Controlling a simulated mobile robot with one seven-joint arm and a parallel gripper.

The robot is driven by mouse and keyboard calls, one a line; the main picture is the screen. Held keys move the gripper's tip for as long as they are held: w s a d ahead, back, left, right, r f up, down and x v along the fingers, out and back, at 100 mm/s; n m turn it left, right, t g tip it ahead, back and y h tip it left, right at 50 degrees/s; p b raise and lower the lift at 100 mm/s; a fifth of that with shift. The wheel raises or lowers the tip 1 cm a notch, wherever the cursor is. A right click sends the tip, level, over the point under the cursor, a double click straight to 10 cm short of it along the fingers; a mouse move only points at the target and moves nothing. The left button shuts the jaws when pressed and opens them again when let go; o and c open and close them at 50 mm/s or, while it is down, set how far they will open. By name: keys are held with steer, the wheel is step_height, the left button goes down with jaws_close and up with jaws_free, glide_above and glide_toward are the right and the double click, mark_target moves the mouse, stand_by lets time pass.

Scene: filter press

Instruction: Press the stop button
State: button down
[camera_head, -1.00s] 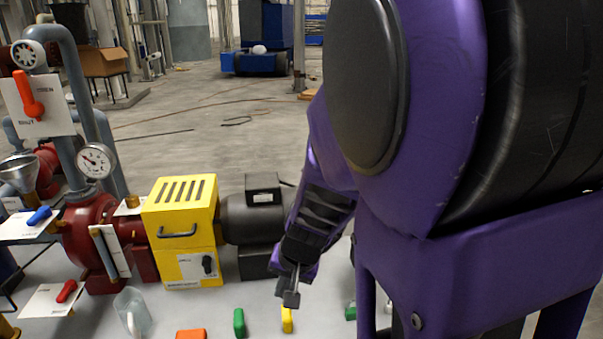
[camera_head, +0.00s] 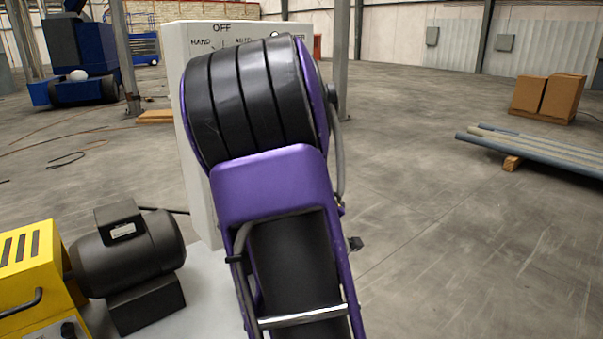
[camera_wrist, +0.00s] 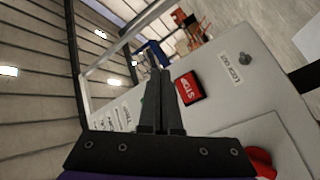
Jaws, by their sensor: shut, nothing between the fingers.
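The red square stop button (camera_wrist: 188,88), with white STOP lettering turned sideways, sits on the grey-white control panel (camera_wrist: 232,88) in the wrist view. It is just right of my gripper (camera_wrist: 160,72). My gripper's two dark fingers are together with nothing between them. The fingertips appear close to the button's left side; I cannot tell whether they touch the panel. A small green piece shows left of the fingers, mostly hidden. In the head view, the white control box (camera_head: 207,33) stands behind my arm, which hides most of its front, the stop button and my gripper.
A red knob (camera_wrist: 262,160) is at the wrist view's lower right, and a small round fitting (camera_wrist: 245,58) is higher on the panel. In the head view, a black motor (camera_head: 128,255) and yellow machine (camera_head: 30,270) stand left. Pipes (camera_head: 540,150) and cardboard boxes (camera_head: 545,97) lie right on open floor.

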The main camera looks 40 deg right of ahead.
steer(key=shift+w, duration=0.1)
steer(key=w, duration=0.8)
steer(key=shift+w+a, duration=0.3)
steer(key=shift+a, duration=0.1)
steer(key=shift+w, duration=0.1)
stand_by(1.8)
steer(key=shift+w, duration=0.3)
steer(key=shift+w+a, duration=0.1)
steer(key=shift+w, duration=0.55)
stand_by(0.8)
steer(key=shift+s, duration=1.05)
